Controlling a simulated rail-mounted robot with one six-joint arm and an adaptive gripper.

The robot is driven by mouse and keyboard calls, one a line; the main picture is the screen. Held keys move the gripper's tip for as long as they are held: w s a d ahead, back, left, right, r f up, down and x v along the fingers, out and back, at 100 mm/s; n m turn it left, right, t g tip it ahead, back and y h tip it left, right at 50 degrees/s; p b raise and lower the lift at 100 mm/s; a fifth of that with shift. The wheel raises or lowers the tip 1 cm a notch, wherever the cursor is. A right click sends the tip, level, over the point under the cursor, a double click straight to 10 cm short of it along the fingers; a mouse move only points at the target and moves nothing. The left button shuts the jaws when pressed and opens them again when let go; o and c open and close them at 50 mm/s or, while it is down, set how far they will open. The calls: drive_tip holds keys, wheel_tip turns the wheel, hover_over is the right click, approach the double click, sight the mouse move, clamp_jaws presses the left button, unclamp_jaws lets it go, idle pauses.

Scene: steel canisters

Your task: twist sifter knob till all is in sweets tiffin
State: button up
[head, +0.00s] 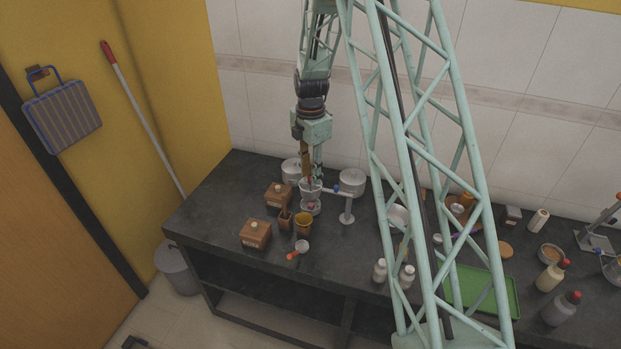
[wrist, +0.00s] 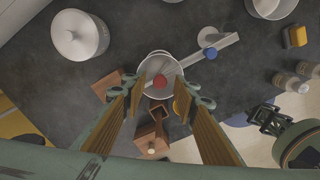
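The sifter (head: 311,187) is a pale metal cup on an arm from a post stand (head: 348,206). In the wrist view the sifter (wrist: 148,70) shows from above, with its red knob (wrist: 160,82) in the middle. My gripper (head: 313,179) is right above the sifter. In the wrist view my gripper (wrist: 161,88) is open, its fingers apart on either side of the red knob, holding nothing. A small steel container (head: 309,208) stands below the sifter. I cannot read which is the sweets tiffin.
White bottles (head: 380,269) and a green tray (head: 484,288) are to the right. A blue knob (wrist: 211,53) sits on the stand's arm.

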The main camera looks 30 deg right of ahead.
drive_tip(key=shift+r+p, duration=1)
drive_tip(key=shift+r, duration=1.75)
drive_tip(key=shift+s+a+r, duration=0.1)
drive_tip(key=shift+a+r, duration=0.05)
drive_tip(key=shift+r, duration=0.35)
drive_tip(key=s+a+r+m+t+b, duration=0.1)
drive_tip(key=s+a+r+m+b, duration=0.1)
drive_tip(key=s+a+r+m, duration=0.6)
drive_tip(key=s+a+r+m+t+b, duration=0.1)
drive_tip(key=s+a+r+b, duration=0.2)
drive_tip(key=s+r, duration=0.95)
drive_tip(key=s+a+r+m+b, duration=0.1)
drive_tip(key=s+a+m, duration=0.1)
drive_tip(key=s, duration=0.7)
drive_tip(key=s+a+r+m+t+b, duration=0.1)
drive_tip(key=s+m, duration=0.4)
drive_tip(key=s, duration=0.5)
drive_tip(key=s+a+r+m+t+b, duration=0.1)
drive_tip(key=s+a+r+m+b, duration=0.1)
drive_tip(key=s, duration=0.7)
drive_tip(key=shift+s+a+m, duration=0.35)
drive_tip(key=shift+a+m, duration=0.45)
drive_tip(key=shift+a, duration=0.3)
